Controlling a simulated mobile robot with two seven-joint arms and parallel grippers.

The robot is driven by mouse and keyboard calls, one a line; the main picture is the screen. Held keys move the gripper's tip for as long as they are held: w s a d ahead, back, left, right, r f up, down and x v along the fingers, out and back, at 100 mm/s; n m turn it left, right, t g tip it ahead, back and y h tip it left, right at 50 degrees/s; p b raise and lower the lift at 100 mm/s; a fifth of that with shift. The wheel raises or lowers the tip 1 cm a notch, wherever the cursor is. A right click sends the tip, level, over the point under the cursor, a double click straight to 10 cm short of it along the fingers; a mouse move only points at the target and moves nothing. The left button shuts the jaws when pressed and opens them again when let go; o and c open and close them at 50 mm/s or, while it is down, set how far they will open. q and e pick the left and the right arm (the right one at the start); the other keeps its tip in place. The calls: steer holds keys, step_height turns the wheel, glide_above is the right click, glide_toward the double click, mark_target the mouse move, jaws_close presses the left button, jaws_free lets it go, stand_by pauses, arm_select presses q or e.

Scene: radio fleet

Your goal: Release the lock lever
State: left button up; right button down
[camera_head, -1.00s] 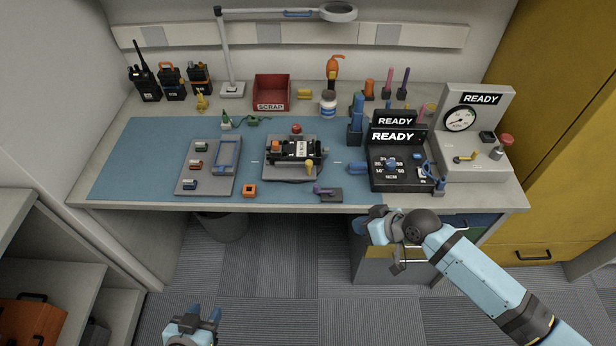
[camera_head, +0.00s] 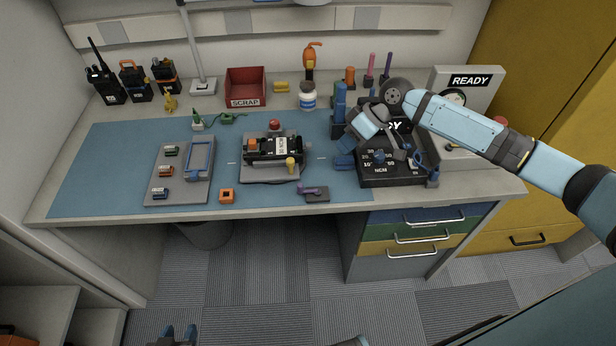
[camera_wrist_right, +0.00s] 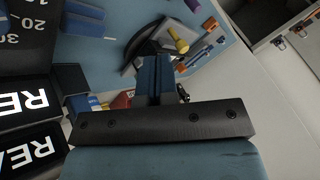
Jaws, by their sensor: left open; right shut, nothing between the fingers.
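A dark radio (camera_head: 273,147) lies in a grey fixture (camera_head: 262,180) in the middle of the blue mat. A yellow-knobbed lever (camera_head: 290,164) stands upright at the fixture's front right; its yellow knob also shows in the right wrist view (camera_wrist_right: 178,40). I cannot tell for sure that this is the lock lever. My right gripper (camera_head: 345,160) is shut and empty, right of the fixture and apart from the lever, by the black torque tester (camera_head: 392,175). My left gripper (camera_head: 179,334) is open at the bottom edge, below the bench front.
A grey tray (camera_head: 160,165) with small cells stands left. An orange block (camera_head: 227,196) and a purple-handled grey piece (camera_head: 316,194) lie at the front. A blue tool stand (camera_head: 340,118) is close to my right gripper. The red scrap bin (camera_head: 246,86) is behind.

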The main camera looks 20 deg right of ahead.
steer(key=x, duration=0.9)
steer(key=shift+a+f+p, duration=0.2)
steer(key=shift+p, duration=0.1)
steer(key=a, duration=0.1)
steer(key=s+a+p, duration=0.1)
steer(key=a, duration=0.1)
steer(key=shift+s+f, duration=0.15)
steer(key=shift+f, duration=0.05)
arm_select(q)
steer(key=shift+r, duration=0.75)
arm_select(e)
steer(key=shift+s+a, duration=0.25)
steer(key=shift+a, duration=0.1)
arm_select(q)
steer(key=shift+a, duration=0.1)
steer(key=shift+s+a+f, duration=0.1)
steer(key=shift+s+a, duration=0.2)
steer(key=shift+a, duration=0.05)
arm_select(e)
steer(key=shift+n, duration=0.5)
